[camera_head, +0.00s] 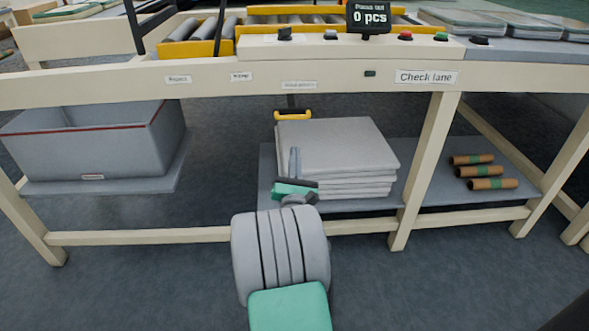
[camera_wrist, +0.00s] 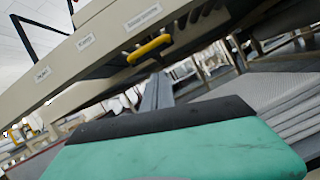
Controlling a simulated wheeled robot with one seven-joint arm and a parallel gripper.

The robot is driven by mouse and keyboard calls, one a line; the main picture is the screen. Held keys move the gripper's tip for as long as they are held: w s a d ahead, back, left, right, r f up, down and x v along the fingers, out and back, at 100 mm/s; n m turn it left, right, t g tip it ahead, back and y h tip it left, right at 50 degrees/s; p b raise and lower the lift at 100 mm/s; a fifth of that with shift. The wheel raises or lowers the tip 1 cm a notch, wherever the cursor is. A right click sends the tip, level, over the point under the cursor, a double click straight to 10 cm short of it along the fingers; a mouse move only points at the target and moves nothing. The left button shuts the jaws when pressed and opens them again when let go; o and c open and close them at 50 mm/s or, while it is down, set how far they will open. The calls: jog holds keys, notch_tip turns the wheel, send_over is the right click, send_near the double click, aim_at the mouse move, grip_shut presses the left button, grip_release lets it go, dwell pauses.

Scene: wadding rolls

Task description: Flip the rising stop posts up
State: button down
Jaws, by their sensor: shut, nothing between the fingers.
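My gripper (camera_head: 294,153) is shut and empty, its grey fingers pointing up in front of the stacked sheets under the bench. In the wrist view its fingers (camera_wrist: 157,92) rise beyond the green and black housing. A yellow handle (camera_head: 293,115) hangs below the bench's front rail, just above and beyond the fingertips. It also shows in the wrist view (camera_wrist: 150,48), above the fingers and apart from them. A small label (camera_head: 299,85) sits on the rail above the handle; its text is unreadable. I cannot clearly pick out the stop posts among the roller lanes (camera_head: 190,30).
The cream bench rail (camera_head: 210,80) spans above my gripper. Stacked pale sheets (camera_head: 345,145) lie on the lower shelf. A grey bin (camera_head: 100,150) stands left, brown rolls (camera_head: 485,171) right. A counter display (camera_head: 368,17) and buttons (camera_head: 405,36) sit on top.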

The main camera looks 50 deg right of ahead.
jog(key=f+n, duration=0.1)
jog(key=s+f+n+t, duration=0.1)
jog(key=n, duration=0.1)
jog(key=a+f+n+b, duration=0.1)
jog(key=f, duration=0.1)
jog(key=shift+s+a+n+t, duration=0.1)
jog(key=shift+s+n+t, duration=0.2)
jog(key=shift+t, duration=0.1)
jog(key=shift+w, duration=0.1)
jog(key=w+d+r+p, duration=0.5)
jog(key=d+r+p, duration=0.1)
jog(key=r, duration=0.2)
jog(key=shift+w, duration=0.2)
jog(key=shift+d+r, duration=0.1)
jog(key=shift+r, duration=0.05)
